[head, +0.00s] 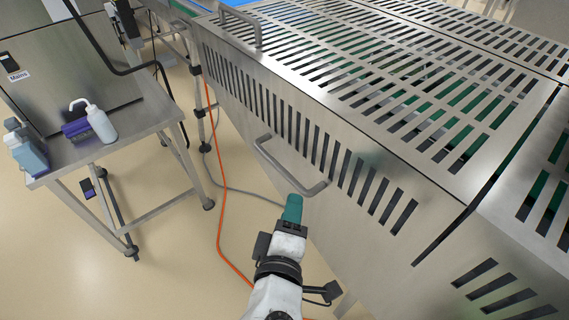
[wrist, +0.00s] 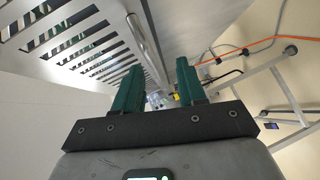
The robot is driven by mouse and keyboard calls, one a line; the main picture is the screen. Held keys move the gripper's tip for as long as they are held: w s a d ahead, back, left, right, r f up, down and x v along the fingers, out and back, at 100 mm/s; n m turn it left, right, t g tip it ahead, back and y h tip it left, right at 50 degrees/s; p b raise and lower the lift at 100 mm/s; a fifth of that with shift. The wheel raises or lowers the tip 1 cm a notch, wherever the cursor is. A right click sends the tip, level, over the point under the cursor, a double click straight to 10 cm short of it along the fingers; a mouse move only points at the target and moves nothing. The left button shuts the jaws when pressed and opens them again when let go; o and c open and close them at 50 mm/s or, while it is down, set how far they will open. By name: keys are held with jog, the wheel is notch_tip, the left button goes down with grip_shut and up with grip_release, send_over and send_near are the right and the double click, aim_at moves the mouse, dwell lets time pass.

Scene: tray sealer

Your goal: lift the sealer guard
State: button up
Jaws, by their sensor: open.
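The sealer guard (head: 352,157) is a slotted stainless steel cover on the right of the head view. A bar handle (head: 284,167) stands out from its near side face, and another handle (head: 241,24) is on its top. My gripper (head: 293,203) is just below the right end of the side handle in the head view. In the wrist view my gripper (wrist: 158,80) is open, its two green fingers apart. The side handle (wrist: 146,48) passes near the left finger, with its far end appearing between the fingers. I cannot tell whether they touch.
A steel side table (head: 119,125) at the left holds a white squeeze bottle (head: 99,122), a spray bottle (head: 27,152) and a purple box (head: 77,130). An orange cable (head: 219,205) and a grey cable run across the floor. Floor between table and machine is otherwise clear.

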aim_at(280, 173)
jog(key=shift+n+t+y, duration=0.5)
jog(key=shift+n+t, duration=0.1)
jog(key=shift+n, duration=0.1)
jog(key=w, duration=0.7)
jog(key=w+a, duration=0.1)
jog(key=w, duration=0.3)
jog(key=shift+w, duration=0.1)
jog(key=shift+f, duration=0.1)
grip_shut()
